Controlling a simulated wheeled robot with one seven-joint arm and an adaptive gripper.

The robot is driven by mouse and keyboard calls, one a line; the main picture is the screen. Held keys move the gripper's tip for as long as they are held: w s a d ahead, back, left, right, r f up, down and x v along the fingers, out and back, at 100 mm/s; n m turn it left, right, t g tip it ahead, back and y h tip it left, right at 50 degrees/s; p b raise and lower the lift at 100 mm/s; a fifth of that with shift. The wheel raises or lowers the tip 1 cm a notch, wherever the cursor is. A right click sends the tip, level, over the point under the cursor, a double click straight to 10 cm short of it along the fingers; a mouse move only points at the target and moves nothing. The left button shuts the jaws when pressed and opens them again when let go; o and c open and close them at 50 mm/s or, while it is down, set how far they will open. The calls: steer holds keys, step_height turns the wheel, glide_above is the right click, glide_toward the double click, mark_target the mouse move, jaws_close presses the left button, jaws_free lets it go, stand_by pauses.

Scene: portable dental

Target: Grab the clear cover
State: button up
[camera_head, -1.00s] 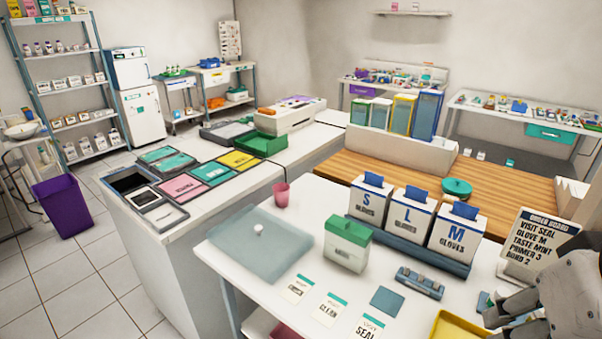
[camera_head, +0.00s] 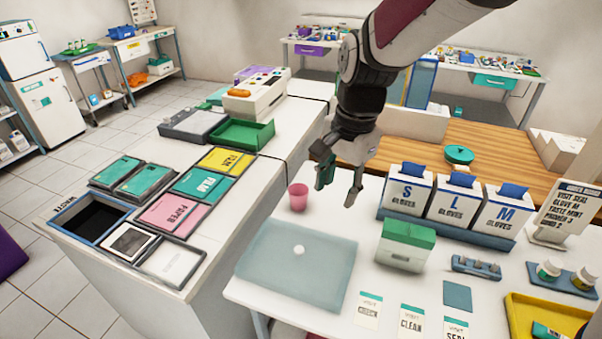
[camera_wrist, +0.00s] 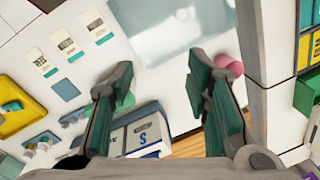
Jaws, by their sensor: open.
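The clear cover (camera_head: 270,275) is a flat, translucent bluish sheet with a small white knob (camera_head: 298,250) in its middle. It lies on the white table, left of the green-topped box. It also shows at the top of the wrist view (camera_wrist: 165,35), partly cut off by the frame edge. My gripper (camera_head: 338,185) is open and empty, pointing down. It is above the table, beyond the cover's far edge in the head view and apart from it. In the wrist view the open fingers (camera_wrist: 160,75) frame bare table.
A pink cup (camera_head: 298,197) stands behind the cover, close to my gripper. A green-topped white box (camera_head: 405,245) and glove boxes (camera_head: 455,197) stand to the right. Labelled cards (camera_head: 411,320) lie in front. A yellow tray (camera_head: 520,300) is at front right.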

steer(key=w+a+f+m+g+h+p, duration=0.1)
steer(key=w+a+f+m, duration=0.3)
steer(key=a+f, duration=0.4)
glide_above(299, 248)
step_height(299, 248, down, 10)
steer(key=shift+r, duration=0.25)
steer(key=shift+f+p, duration=0.65)
steer(key=shift+f, duration=2.25)
jaws_close()
